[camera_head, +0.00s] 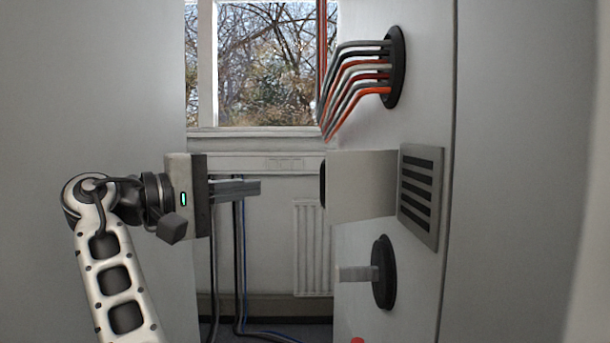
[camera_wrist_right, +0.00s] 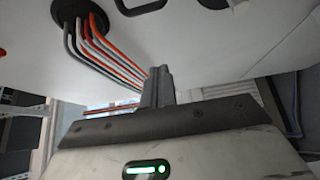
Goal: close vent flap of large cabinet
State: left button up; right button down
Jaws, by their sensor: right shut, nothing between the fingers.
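The large cabinet (camera_head: 430,90) shows its pale side face at the right of the head view. A slatted vent (camera_head: 421,195) is set in that face. The pale vent flap (camera_head: 362,186) stands open, sticking out to the left from the vent's left edge, with a dark piece at its free end. My right gripper (camera_head: 258,187) is to the left of the flap, at about its height in the picture, with a visible gap between them. Its fingers are shut and empty; they also show in the wrist view (camera_wrist_right: 158,86). My left gripper is out of view.
Red, grey and black cables (camera_head: 360,75) come out of a dark round port above the flap. A second round port (camera_head: 383,272) with a grey stub is below it. A window (camera_head: 265,65) and a radiator (camera_head: 313,245) are behind. Cables hang behind my gripper.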

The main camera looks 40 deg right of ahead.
aim_at(354, 183)
jog(key=s+d, duration=0.5)
jog(key=d, duration=0.2)
jog(key=shift+s+d+r, duration=0.25)
jog(key=shift+d+r, duration=0.05)
jog(key=shift+d, duration=0.05)
dwell(0.4)
